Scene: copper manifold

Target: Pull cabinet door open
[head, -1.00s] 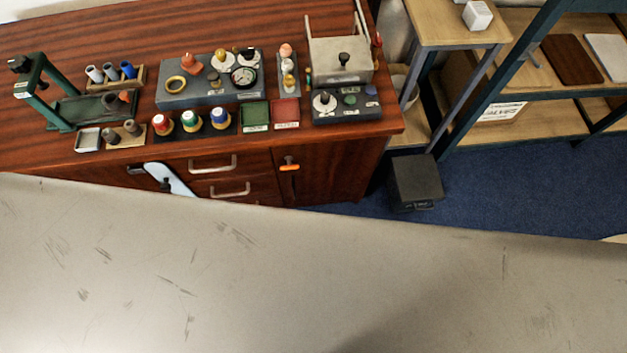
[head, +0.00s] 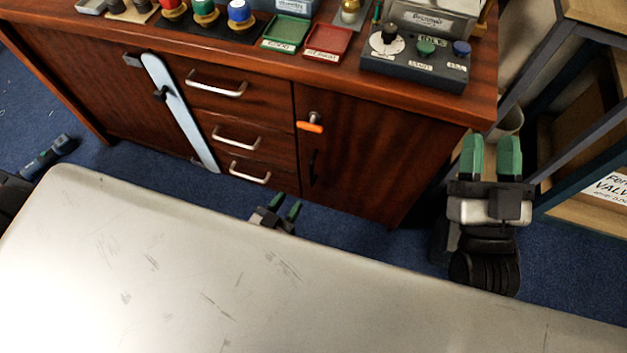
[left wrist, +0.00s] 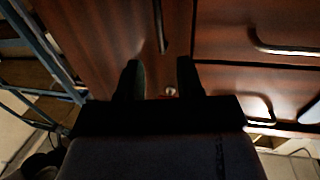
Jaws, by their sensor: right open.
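The wooden cabinet's right door (head: 375,150) is shut in the head view. An orange latch lever (head: 310,126) lies across its upper left edge, with a dark vertical handle (head: 312,167) below it. My left gripper (head: 284,206), partly hidden by the grey surface, is below and left of this handle. In the left wrist view, its dark fingers (left wrist: 161,78) are apart and empty, facing the door (left wrist: 100,40); a vertical bar handle (left wrist: 159,27) is beyond them, not between them. My right gripper (head: 491,158) is open and empty, right of the cabinet.
Three drawers with metal handles (head: 237,136) are left of the door. A pale blue bar (head: 180,112) leans across the front. A grey surface (head: 200,260) fills the foreground. Shelving (head: 570,140) stands at the right. Trays and a control box (head: 415,65) sit on top.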

